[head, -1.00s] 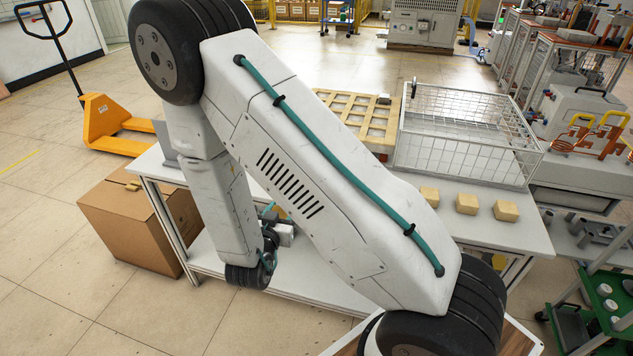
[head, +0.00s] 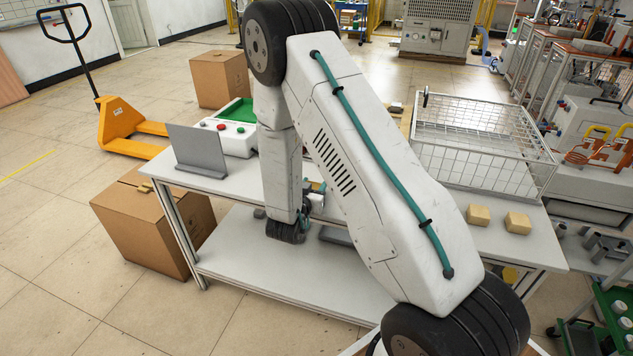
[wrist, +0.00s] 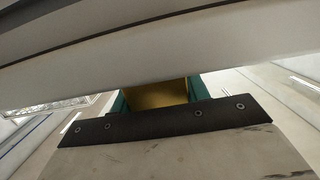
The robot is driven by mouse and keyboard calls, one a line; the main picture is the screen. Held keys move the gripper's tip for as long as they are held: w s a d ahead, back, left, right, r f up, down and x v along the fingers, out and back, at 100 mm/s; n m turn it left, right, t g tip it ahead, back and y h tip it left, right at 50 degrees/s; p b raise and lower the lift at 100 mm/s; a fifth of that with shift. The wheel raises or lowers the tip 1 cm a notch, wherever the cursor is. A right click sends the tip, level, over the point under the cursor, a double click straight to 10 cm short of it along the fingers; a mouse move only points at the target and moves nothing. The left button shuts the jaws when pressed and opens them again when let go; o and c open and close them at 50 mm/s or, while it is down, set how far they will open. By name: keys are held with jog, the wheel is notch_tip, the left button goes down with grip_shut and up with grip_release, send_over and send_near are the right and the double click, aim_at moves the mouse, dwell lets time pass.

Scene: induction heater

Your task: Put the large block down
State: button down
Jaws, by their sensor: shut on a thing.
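In the wrist view, a yellow-tan block (wrist: 157,94) shows between the teal fingers of my gripper (wrist: 158,97), which is shut on it. Only part of the block is visible; a pale surface and a dark strip cover the rest. In the head view, my gripper (head: 315,201) is mostly hidden behind my arm, over the white table. What lies directly under the block cannot be seen. Two tan blocks (head: 478,214) (head: 517,222) rest on the table's right part, in front of the wire basket.
The white table (head: 222,183) has a lower shelf. A wire basket (head: 480,145) stands at its right. A grey plate (head: 200,150) and a button panel (head: 235,139) stand at its left end. A cardboard box (head: 150,225) is on the floor beside it.

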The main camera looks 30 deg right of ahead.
aim_at(315, 183)
jog(key=x, duration=0.3)
jog(key=shift+w+d+r, duration=0.15)
jog(key=shift+d, duration=0.1)
jog(key=shift+a, duration=0.1)
jog(key=shift+f, duration=0.2)
jog(key=c, duration=0.7)
grip_release()
jog(key=shift+f, duration=0.1)
